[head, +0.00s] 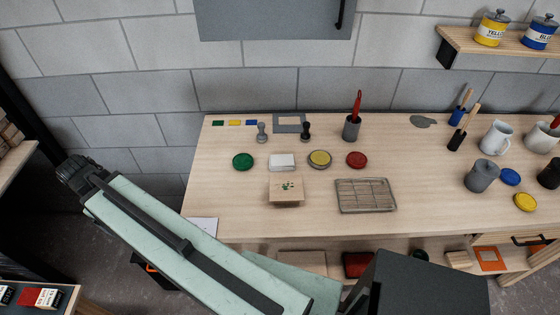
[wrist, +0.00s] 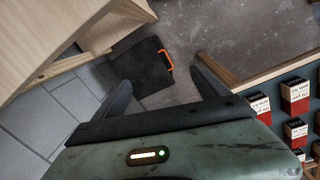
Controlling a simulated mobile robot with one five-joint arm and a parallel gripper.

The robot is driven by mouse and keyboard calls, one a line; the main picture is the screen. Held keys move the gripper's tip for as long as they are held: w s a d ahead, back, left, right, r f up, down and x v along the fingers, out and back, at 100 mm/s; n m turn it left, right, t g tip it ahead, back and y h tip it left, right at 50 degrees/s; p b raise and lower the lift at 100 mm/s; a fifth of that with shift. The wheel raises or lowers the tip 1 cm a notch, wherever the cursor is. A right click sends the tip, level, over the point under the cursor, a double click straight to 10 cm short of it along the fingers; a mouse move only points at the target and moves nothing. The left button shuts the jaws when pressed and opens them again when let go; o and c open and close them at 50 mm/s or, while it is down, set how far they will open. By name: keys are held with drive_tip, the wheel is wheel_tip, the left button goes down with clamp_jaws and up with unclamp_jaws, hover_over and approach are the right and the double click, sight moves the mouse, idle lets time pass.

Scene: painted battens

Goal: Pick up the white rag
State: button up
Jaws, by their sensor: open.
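A small white folded-looking piece (head: 282,161), which looks like the white rag, lies on the wooden workbench (head: 235,195), between a green round lid and a yellow-topped tin. A flat white sheet (head: 203,226) lies at the bench's front left corner; I cannot tell whether it is paper or cloth. My gripper (wrist: 163,72) is open and empty in the wrist view, its two dark fingers apart over the floor. The rag does not show in that view. In the head view my arm crosses the lower left, in front of the bench, and the fingers cannot be made out.
A printed wooden block (head: 286,191) stands just in front of the white piece, with a wire rack (head: 365,195) to its right. A black box with an orange handle (wrist: 142,68) is on the floor. Shelves with red-and-white boxes (wrist: 295,95) stand at right in the wrist view.

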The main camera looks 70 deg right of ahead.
drive_tip(key=shift+n+g+h, duration=0.5)
drive_tip(key=shift+n+g, duration=0.2)
drive_tip(key=s+d, duration=0.3)
drive_tip(key=d, duration=0.5)
drive_tip(key=s+d, duration=0.3)
drive_tip(key=d, duration=0.5)
drive_tip(key=s+d+r, duration=0.1)
drive_tip(key=s+d, duration=0.3)
drive_tip(key=d, duration=0.4)
drive_tip(key=shift+d, duration=0.25)
drive_tip(key=s+d+n+g, duration=0.1)
drive_tip(key=s+d, duration=0.9)
drive_tip(key=d, duration=0.1)
drive_tip(key=n+g, duration=0.1)
approach(280, 160)
drive_tip(key=shift+d+f+p, duration=0.4)
drive_tip(key=shift+d+f, duration=0.1)
drive_tip(key=shift+d, duration=0.1)
drive_tip(key=b+x, duration=0.5)
drive_tip(key=a+b+x, duration=0.1)
drive_tip(key=b+x, duration=0.1)
drive_tip(key=x, duration=0.1)
drive_tip(key=shift+s, duration=0.2)
drive_tip(key=shift+d+r, duration=0.1)
drive_tip(key=shift+f+b, duration=0.25)
drive_tip(key=shift+b, duration=0.1)
